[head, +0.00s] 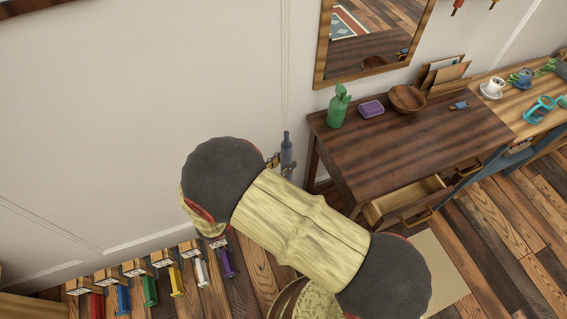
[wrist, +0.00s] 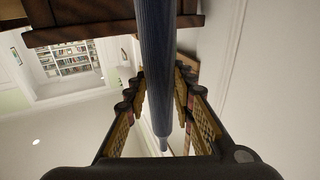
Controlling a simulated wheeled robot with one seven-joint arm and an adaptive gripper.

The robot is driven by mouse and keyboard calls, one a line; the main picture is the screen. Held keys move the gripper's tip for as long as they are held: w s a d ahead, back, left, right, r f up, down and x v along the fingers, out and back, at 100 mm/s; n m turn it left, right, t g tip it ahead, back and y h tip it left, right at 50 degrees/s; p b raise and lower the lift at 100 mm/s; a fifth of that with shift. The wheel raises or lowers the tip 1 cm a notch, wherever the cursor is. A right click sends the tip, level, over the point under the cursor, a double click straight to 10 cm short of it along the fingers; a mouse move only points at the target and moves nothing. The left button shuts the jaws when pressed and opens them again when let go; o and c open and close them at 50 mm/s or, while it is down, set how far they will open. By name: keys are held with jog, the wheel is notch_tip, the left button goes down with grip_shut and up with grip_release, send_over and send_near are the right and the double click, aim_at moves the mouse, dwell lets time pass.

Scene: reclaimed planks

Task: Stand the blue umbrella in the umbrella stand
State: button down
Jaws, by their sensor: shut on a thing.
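The blue umbrella (head: 287,148) shows in the head view as a short upright blue piece against the wall, left of the wooden table. In the wrist view the umbrella (wrist: 160,70) is a long, dark blue, furled shaft running between the fingers. My gripper (head: 276,161) is shut on it; most of the gripper is behind my arm in the head view. In the wrist view the fingers (wrist: 159,80) lie on both sides of the shaft. I cannot make out the umbrella stand for certain; a round rim (head: 283,297) shows partly behind my arm at the bottom.
The wooden table (head: 400,145) has an open drawer (head: 402,197) and carries a green bottle (head: 339,106), a purple box (head: 371,109) and a bowl (head: 407,98). Several coloured, tagged pieces (head: 150,290) line the lower left. A mirror (head: 372,40) hangs above.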

jog(key=shift+f+b, duration=1.15)
jog(key=shift+f, duration=10.9)
jog(key=c, duration=1.5)
grip_release()
jog(key=shift+o, duration=0.4)
notch_tip(320, 180, up, 10)
jog(key=shift+f, duration=0.1)
